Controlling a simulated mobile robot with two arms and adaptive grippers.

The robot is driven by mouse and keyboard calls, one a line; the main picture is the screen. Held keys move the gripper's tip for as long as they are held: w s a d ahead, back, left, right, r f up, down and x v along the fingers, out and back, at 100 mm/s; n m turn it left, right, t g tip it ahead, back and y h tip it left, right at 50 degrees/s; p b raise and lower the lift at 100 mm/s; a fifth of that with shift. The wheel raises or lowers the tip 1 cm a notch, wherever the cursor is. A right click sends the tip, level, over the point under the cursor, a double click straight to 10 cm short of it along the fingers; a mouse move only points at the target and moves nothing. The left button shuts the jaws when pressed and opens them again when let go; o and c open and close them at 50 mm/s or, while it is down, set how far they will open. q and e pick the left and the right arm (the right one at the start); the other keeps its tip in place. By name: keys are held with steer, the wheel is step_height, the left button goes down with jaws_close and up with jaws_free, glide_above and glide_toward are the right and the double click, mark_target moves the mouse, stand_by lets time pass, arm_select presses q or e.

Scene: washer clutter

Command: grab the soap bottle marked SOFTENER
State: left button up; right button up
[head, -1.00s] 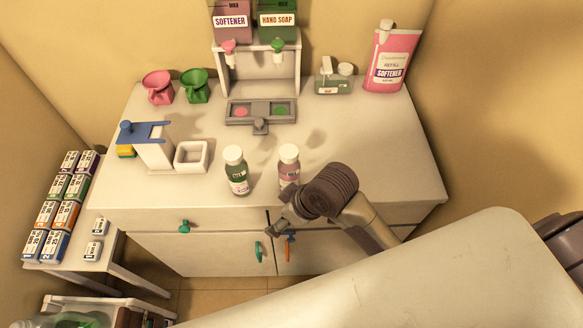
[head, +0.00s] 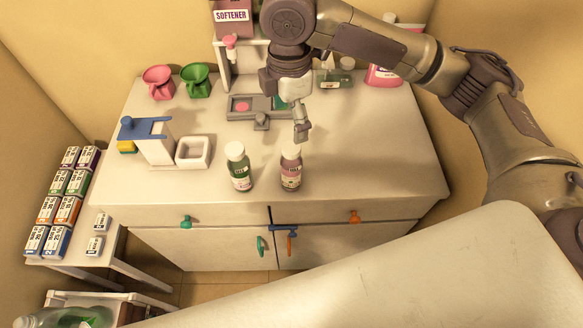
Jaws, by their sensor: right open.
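A small bottle with a pink body and white cap (head: 291,177) stands upright near the front of the white counter; its label is too small to read, and pink matches the softener dispenser. A similar green bottle with a white cap (head: 239,177) stands to its left. My right gripper (head: 301,138) points down over the counter, its fingertips by the pink bottle's cap and overlapping its top edge in the picture. I cannot tell if they touch. It is open and holds nothing. My left gripper is not in view.
A dispenser box marked SOFTENER (head: 231,17) is at the back; my arm hides its neighbour. A pink refill pouch (head: 382,76) is partly hidden behind my arm. Pink (head: 158,82) and green (head: 195,82) cups, and a white square dish (head: 194,152), stand left. The counter's right side is clear.

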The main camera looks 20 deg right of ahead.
mark_target(290, 146)
step_height(290, 146, down, 8)
steer(key=shift+p, duration=0.65)
step_height(290, 146, down, 5)
steer(key=shift+s+d+r+p, duration=0.1)
steer(key=shift+d+r+p, duration=0.1)
steer(key=shift+p, duration=0.75)
steer(key=shift+f, duration=0.45)
steer(key=shift+a, duration=0.1)
steer(key=shift+c, duration=0.2)
jaws_close()
